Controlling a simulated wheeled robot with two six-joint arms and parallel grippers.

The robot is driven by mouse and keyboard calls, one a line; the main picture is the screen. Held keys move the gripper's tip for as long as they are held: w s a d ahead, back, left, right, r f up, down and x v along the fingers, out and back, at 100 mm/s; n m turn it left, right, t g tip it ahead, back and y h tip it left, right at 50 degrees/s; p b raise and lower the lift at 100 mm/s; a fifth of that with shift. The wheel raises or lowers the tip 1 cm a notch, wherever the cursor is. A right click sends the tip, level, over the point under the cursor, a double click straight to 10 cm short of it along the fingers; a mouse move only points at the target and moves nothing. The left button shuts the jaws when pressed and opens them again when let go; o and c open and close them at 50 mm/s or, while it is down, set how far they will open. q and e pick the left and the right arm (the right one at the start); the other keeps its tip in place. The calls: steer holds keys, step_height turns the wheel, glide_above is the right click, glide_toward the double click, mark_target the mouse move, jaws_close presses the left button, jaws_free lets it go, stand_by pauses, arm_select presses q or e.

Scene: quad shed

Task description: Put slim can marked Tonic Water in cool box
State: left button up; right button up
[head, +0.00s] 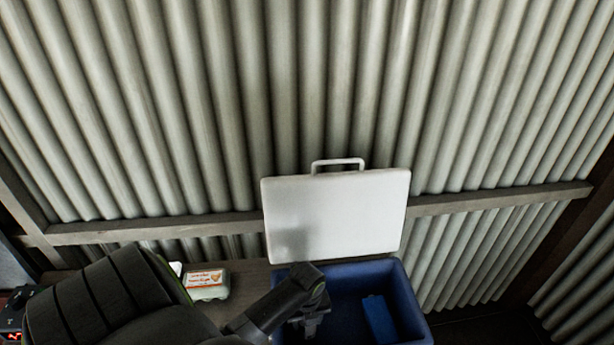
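The cool box (409,302) is a blue open-topped box at the bottom of the head view, cut off by the lower edge. Its white lid (335,217) with a handle stands raised at the back. My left gripper (309,328) points down over the left part of the box opening. Its fingertips are too dark and small to tell whether they are open or shut, or hold anything. I see no slim can marked Tonic Water. My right gripper is not in view.
A flat blue block (380,319) lies inside the box on the right. A pale carton with a red and white label (207,283) sits on the wooden surface left of the box. A corrugated metal wall (330,80) with a wooden rail stands close behind.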

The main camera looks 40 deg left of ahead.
arm_select(q)
steer(key=o, duration=1.2)
steer(key=shift+o, duration=0.2)
step_height(320, 180, up, 11)
steer(key=shift+b, duration=0.7)
steer(key=shift+r, duration=0.65)
